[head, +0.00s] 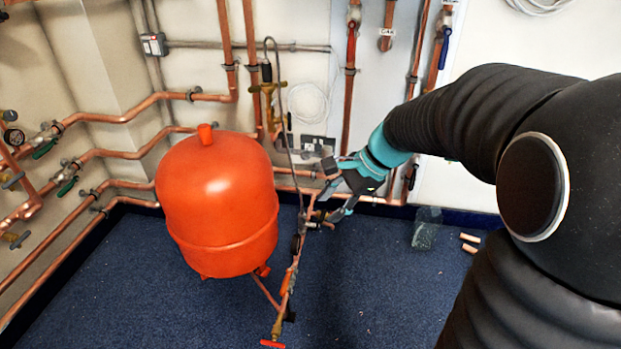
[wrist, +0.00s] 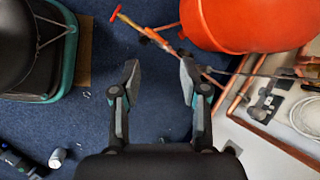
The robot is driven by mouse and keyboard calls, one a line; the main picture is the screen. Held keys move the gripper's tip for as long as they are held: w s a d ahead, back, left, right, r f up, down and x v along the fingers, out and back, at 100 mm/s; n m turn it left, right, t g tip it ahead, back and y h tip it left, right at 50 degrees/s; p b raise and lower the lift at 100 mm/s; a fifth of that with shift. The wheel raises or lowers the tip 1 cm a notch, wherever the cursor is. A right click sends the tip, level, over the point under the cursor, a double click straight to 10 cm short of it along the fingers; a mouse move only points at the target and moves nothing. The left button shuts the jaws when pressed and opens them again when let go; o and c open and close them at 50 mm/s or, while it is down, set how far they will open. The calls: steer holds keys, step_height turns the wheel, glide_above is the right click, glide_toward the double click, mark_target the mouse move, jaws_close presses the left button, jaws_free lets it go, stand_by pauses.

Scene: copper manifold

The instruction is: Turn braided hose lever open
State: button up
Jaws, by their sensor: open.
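The grey braided hose (head: 284,120) loops over a brass valve (head: 268,88) with a dark lever (head: 266,72) on the wall pipework. It runs down to a slanting copper pipe assembly (head: 291,275) with small valves, right of the red vessel. I cannot tell which small handle is the hose's own lever. My gripper (head: 322,206) is open, close to the assembly's upper end. In the wrist view my gripper (wrist: 159,64) has nothing between its fingers. The assembly (wrist: 152,35) passes beyond the fingertips and is partly hidden by the right finger. The hose (wrist: 258,75) shows at right.
The large red vessel (head: 218,205) stands left of the assembly. A red handle (head: 272,344) is at the assembly's lower end. Copper pipes (head: 110,153) line the walls.

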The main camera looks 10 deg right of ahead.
steer(key=w+d+f+m+t+y+b, duration=0.1)
steer(key=w+d+f+m+y, duration=0.15)
steer(key=w+f+m, duration=0.55)
steer(key=w+d+f+m+t+y, duration=0.1)
steer(key=w+d+f+m+y, duration=0.15)
steer(key=w+f+m, duration=0.7)
steer(key=m+t+y+b, duration=0.1)
steer(key=m+t, duration=0.6)
steer(key=m, duration=0.5)
glide_toward(323, 214)
steer(key=x, duration=0.6)
steer(key=f+x, duration=0.1)
steer(key=x, duration=0.3)
jaws_close()
